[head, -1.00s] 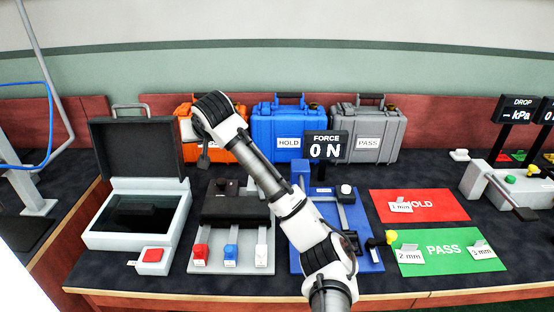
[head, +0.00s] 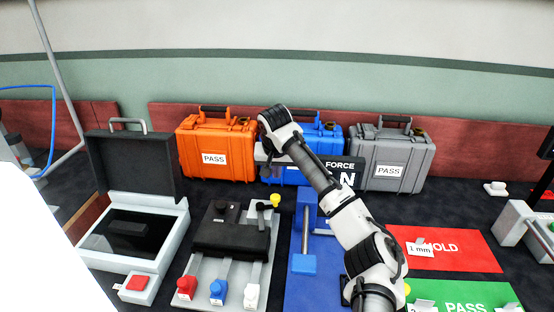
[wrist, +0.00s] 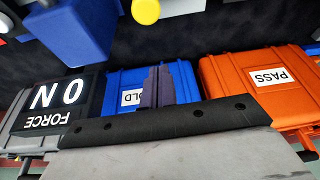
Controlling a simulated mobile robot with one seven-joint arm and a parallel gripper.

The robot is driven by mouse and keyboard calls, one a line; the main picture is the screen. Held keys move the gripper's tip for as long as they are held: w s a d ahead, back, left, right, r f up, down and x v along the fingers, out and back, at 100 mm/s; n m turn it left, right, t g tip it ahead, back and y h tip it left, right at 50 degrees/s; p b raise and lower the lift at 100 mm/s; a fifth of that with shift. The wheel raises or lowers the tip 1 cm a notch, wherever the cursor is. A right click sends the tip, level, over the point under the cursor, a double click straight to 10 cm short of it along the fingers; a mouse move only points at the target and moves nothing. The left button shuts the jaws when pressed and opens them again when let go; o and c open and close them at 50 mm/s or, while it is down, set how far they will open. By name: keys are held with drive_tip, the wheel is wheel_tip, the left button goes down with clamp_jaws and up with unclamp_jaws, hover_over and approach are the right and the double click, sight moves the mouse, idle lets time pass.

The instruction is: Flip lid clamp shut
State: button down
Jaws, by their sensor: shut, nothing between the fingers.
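A black lid fixture (head: 232,238) sits on a grey plate in the head view. At its right rear a dark lever ends in a yellow knob (head: 275,200), which I take for the lid clamp's handle. The knob stands up behind the fixture's right edge. The yellow knob also shows at the top of the wrist view (wrist: 145,10), apart from my gripper. My gripper (wrist: 157,86) is shut and empty in the wrist view, with the blue case behind its fingers. In the head view my arm ends in front of the blue case; the fingertips are not clear there.
Orange (head: 214,142), blue (head: 322,140) and grey (head: 392,160) cases stand along the back. A blue press (head: 305,262) is right of the fixture, with a force display (head: 341,166) behind. Red, blue and white knobs line the fixture's front. An open-lidded box (head: 130,225) stands left.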

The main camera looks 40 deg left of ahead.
drive_tip(key=shift+s+d+f+p, duration=0.45)
drive_tip(key=shift+s+f, duration=0.15)
drive_tip(key=shift+f, duration=0.2)
drive_tip(key=shift+s+d+f+p, duration=0.45)
drive_tip(key=shift+s+f, duration=0.15)
drive_tip(key=shift+f, duration=0.2)
